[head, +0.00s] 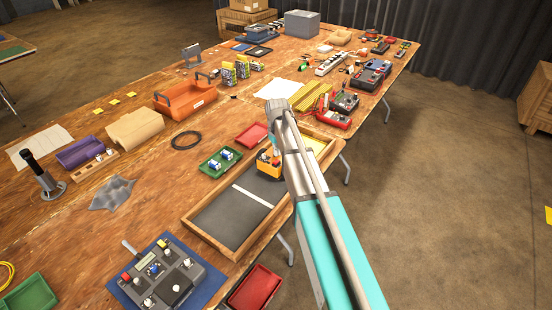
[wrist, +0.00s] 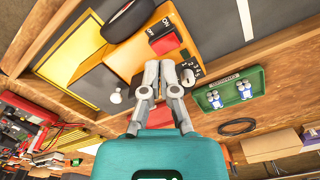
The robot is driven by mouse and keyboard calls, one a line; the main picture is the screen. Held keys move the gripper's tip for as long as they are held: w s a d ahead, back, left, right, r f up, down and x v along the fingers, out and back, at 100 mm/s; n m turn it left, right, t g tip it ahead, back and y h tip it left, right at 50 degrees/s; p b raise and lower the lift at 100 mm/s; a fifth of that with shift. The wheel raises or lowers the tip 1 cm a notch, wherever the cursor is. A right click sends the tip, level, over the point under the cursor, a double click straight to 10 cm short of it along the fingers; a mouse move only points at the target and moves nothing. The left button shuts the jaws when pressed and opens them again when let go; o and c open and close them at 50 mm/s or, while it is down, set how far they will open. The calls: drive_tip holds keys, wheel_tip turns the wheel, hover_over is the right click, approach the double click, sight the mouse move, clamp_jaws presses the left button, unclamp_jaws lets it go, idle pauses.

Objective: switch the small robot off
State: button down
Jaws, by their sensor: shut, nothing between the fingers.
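The small robot (head: 268,166) is an orange-yellow box in the far part of the wooden-framed arena. In the wrist view its orange top (wrist: 125,58) shows a black wheel (wrist: 128,17), a red switch (wrist: 164,44) with ON and OFF lettering, a black dial (wrist: 192,66) and a white knob (wrist: 115,97). My gripper (wrist: 167,66) is shut and empty. Its fingertips appear just beside the red switch and the dial; I cannot tell whether they touch. In the head view my gripper (head: 276,148) hides part of the small robot.
The arena's wooden frame (head: 213,247) surrounds a dark floor with a white stripe. A green tray (head: 220,163) with batteries and a red tray (head: 252,134) lie outside it. A grey control box (head: 166,272) stands in front. A red meter (head: 330,118) and other devices lie beyond.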

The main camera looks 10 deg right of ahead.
sight(277, 160)
drive_tip(key=shift+r+p, duration=1.9)
drive_tip(key=shift+r, duration=0.25)
drive_tip(key=s+m, duration=0.3)
drive_tip(key=s, duration=2.3)
drive_tip(key=shift+s+d, duration=0.25)
drive_tip(key=shift+s, duration=0.15)
